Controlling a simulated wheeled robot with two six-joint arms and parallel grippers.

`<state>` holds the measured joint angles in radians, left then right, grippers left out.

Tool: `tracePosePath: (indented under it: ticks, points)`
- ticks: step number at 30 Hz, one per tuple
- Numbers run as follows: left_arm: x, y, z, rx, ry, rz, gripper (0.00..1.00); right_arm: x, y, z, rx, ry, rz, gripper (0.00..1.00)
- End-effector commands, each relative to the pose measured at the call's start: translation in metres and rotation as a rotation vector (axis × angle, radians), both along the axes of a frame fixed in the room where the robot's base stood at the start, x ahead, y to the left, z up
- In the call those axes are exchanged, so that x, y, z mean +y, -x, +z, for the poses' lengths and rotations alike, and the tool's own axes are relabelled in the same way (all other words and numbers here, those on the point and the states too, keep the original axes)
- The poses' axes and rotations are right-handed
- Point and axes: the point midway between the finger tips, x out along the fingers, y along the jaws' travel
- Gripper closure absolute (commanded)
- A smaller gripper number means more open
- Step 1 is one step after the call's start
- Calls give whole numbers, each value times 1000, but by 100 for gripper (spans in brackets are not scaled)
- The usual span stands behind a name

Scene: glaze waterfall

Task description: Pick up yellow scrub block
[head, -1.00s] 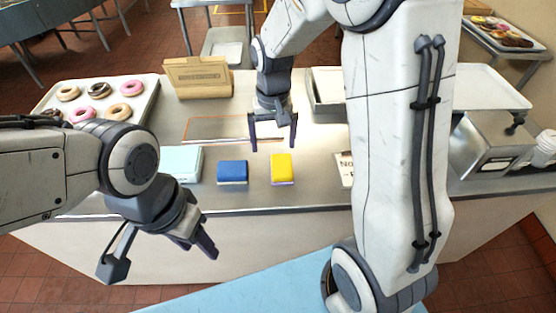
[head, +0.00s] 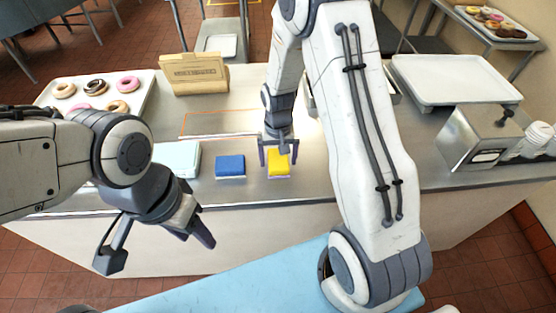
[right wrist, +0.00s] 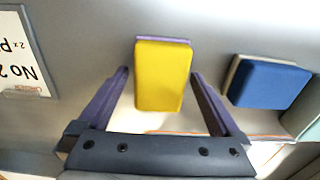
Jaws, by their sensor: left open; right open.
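The yellow scrub block (head: 279,164) lies on the metal counter, with a purple layer beneath it. It also shows in the right wrist view (right wrist: 162,76), in line with the gap between my right fingers. My right gripper (head: 278,156) is open, pointing down over the block. In the right wrist view, the fingers of this gripper (right wrist: 160,95) stand to either side of the block, with space on both sides. I cannot tell its exact height above the counter. My left gripper (head: 160,250) is open and empty in front of the counter at the left.
A blue block (head: 230,166) lies to the left of the yellow one, with a pale teal box (head: 176,158) beyond it. A donut tray (head: 133,91) and a cardboard box (head: 194,74) stand behind. A metal dispenser (head: 480,135) is at the right.

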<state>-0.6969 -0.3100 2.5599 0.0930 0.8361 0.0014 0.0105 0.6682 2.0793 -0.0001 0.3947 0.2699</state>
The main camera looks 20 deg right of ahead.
Motion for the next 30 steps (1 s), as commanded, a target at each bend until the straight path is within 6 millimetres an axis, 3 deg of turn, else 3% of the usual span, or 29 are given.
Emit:
tracePosePath:
  ticks: [6, 7, 12, 14, 23, 30]
  points:
    - [0, 0, 0, 0, 0, 0, 50, 0, 0, -1, -1, 0, 0, 0]
    - [0, 0, 0, 0, 0, 0, 50, 0, 0, -1, -1, 0, 0, 4]
    - [0, 0, 0, 0, 0, 0, 50, 0, 0, -1, -1, 0, 0, 69]
    - [0, 0, 0, 0, 0, 0, 50, 0, 0, -1, -1, 0, 0, 85]
    - [0, 0, -2, 0, 0, 0, 50, 0, -1, 2, -3, 0, 0, 85]
    - [0, 0, -10, 0, 0, 0, 50, 0, -2, 27, -8, 0, 0, 85]
